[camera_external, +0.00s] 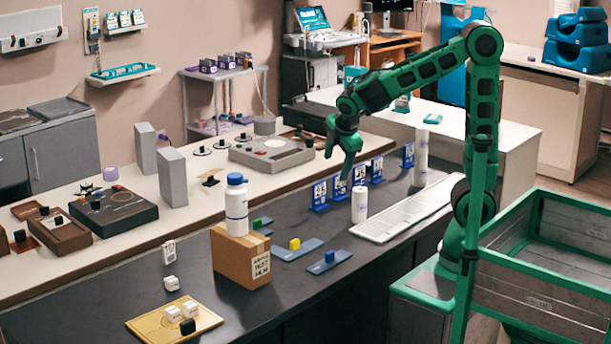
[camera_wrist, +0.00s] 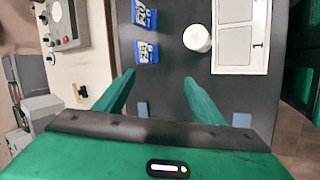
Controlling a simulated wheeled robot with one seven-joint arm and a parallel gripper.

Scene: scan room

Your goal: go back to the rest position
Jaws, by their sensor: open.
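My green gripper (camera_external: 343,158) hangs over the dark bench top (camera_external: 330,225), pointing down. Its jaws are open, with nothing between them. In the wrist view the two green fingers (camera_wrist: 160,95) are spread apart above bare dark surface. A white bottle (camera_external: 359,204) stands on the bench below and to the right of my gripper. It also shows in the wrist view as a white round top (camera_wrist: 197,38) beyond the fingers. Blue numbered cards (camera_external: 319,194) stand behind the bottle; two also show in the wrist view (camera_wrist: 147,50).
A yellow tray (camera_external: 174,322) holds white and black cubes. Blue plates (camera_external: 328,262) carry small blocks. A white panel (camera_external: 408,213) lies near the right end. Free room is above the bench.

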